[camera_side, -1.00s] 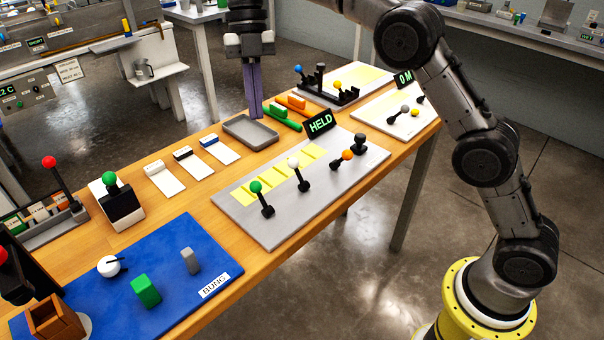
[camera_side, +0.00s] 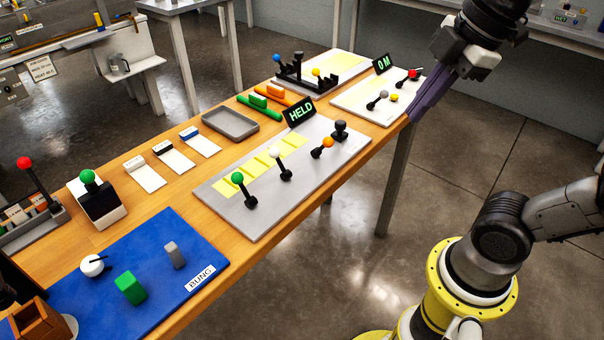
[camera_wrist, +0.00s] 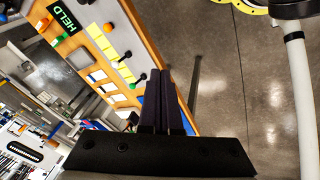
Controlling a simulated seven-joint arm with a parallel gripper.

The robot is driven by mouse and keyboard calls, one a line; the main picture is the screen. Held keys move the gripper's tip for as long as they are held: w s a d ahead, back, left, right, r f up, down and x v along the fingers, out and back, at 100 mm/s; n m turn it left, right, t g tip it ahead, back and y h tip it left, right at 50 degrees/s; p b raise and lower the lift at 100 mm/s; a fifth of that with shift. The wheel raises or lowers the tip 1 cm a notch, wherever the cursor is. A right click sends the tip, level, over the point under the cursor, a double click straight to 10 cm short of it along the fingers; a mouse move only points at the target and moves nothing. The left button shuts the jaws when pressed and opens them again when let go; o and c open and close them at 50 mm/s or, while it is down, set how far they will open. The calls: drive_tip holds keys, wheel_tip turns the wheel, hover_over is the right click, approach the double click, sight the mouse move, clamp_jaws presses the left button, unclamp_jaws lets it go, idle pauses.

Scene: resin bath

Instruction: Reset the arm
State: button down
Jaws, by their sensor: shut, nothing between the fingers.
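My gripper (camera_side: 416,116) is at the right in the side view, with its dark purple fingers pointing down and left. Its fingertips are beside the right edge of the white plate (camera_side: 352,108); I cannot tell whether they are over the table edge or past it. In the wrist view the fingers (camera_wrist: 160,76) lie together with nothing between them.
The wooden table (camera_side: 185,187) holds a grey lever board (camera_side: 262,219) with a "HELD" sign (camera_side: 300,113), a grey tray (camera_side: 230,137), a black rack (camera_side: 302,77) and a blue mat (camera_side: 190,238) with blocks. Open floor (camera_side: 330,270) lies right of the table.

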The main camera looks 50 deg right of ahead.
wheel_tip(320, 180, down, 8)
drive_tip(key=s+d+m+t, duration=0.1)
drive_tip(key=s+m, duration=0.1)
drive_tip(key=m, duration=0.9)
drive_tip(key=shift+d+f+m+h, duration=0.25)
drive_tip(key=shift+d+m+h, duration=0.05)
drive_tip(key=shift+d+h, duration=0.1)
idle(0.5)
